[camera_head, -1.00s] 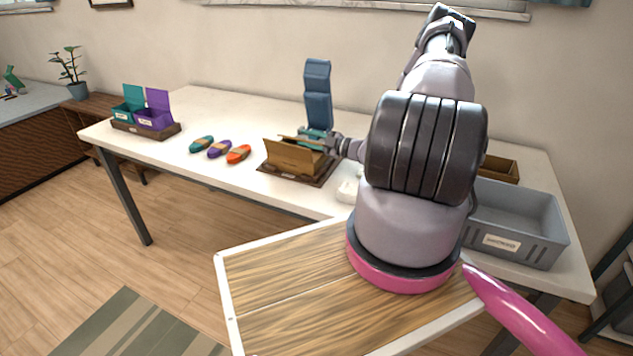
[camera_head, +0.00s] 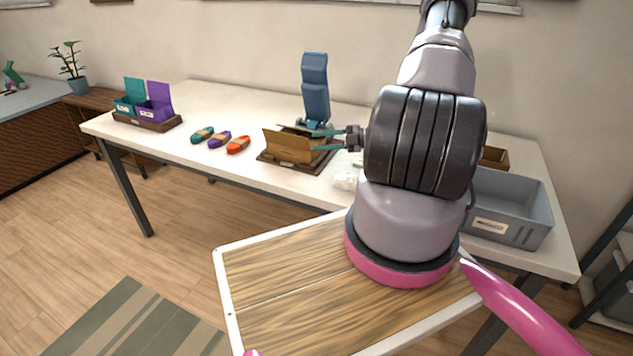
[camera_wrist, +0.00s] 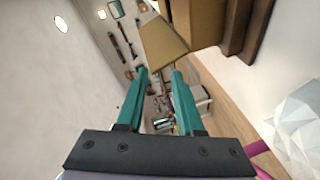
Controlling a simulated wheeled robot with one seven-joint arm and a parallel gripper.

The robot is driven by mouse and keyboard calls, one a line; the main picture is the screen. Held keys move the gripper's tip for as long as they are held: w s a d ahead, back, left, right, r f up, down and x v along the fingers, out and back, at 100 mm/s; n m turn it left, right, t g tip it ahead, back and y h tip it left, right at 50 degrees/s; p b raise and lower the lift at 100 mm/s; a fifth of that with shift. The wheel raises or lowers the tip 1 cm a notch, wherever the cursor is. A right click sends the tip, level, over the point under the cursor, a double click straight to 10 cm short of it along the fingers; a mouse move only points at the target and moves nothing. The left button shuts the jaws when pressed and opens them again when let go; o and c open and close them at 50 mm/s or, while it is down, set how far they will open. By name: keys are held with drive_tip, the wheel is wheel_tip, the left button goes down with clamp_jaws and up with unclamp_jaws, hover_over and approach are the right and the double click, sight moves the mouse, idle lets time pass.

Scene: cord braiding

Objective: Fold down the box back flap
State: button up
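The brown cardboard box (camera_head: 288,148) stands on a dark wooden base (camera_head: 313,167) at the table's middle. Its tall front panel faces me, and a flap (camera_head: 297,131) slants behind the panel's top edge. My gripper (camera_head: 318,141) is at the box's right side, with its two teal fingers apart and nothing between them. In the wrist view my gripper (camera_wrist: 160,73) is open, and a tan flap (camera_wrist: 163,43) sticks out from the box (camera_wrist: 198,22) just beyond the fingertips. I cannot tell which flap this is, or whether a finger touches the box.
A blue upright stand (camera_head: 315,88) is close behind the box. Teal, purple and orange cord bundles (camera_head: 219,139) lie to the left, with teal and purple bins (camera_head: 152,112) further left. A crumpled white object (camera_head: 346,177) and a grey crate (camera_head: 510,207) are to the right.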

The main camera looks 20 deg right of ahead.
drive_tip(key=s+a+f+n+g+h, duration=0.1)
drive_tip(key=s+a+n+g, duration=0.1)
drive_tip(key=n, duration=0.3)
drive_tip(key=s+a+f+n+g+h, duration=0.1)
drive_tip(key=s+a+f+n+g, duration=0.1)
drive_tip(key=s+a+n+g, duration=0.1)
drive_tip(key=s+a+f+n+g+h, duration=0.1)
drive_tip(key=s+a+f+n+g, duration=0.1)
drive_tip(key=n+g, duration=0.2)
drive_tip(key=shift+s+a+n+g+h, duration=0.1)
drive_tip(key=shift+s+n+g+h, duration=0.1)
drive_tip(key=shift+n, duration=0.75)
drive_tip(key=shift+s+a+n+g+h, duration=0.1)
drive_tip(key=shift+s+n+h, duration=0.1)
drive_tip(key=shift+n, duration=0.75)
drive_tip(key=n, duration=0.1)
drive_tip(key=n+h, duration=0.1)
drive_tip(key=s+n+g, duration=0.1)
drive_tip(key=shift+d+f, duration=0.15)
drive_tip(key=shift+f, duration=0.15)
drive_tip(key=n+h, duration=0.1)
drive_tip(key=n, duration=0.1)
drive_tip(key=d+n+g+h, duration=0.1)
drive_tip(key=n, duration=0.1)
drive_tip(key=shift+s+f+n+h, duration=0.1)
drive_tip(key=shift+s+n+h, duration=0.05)
drive_tip(key=shift+n+h, duration=0.25)
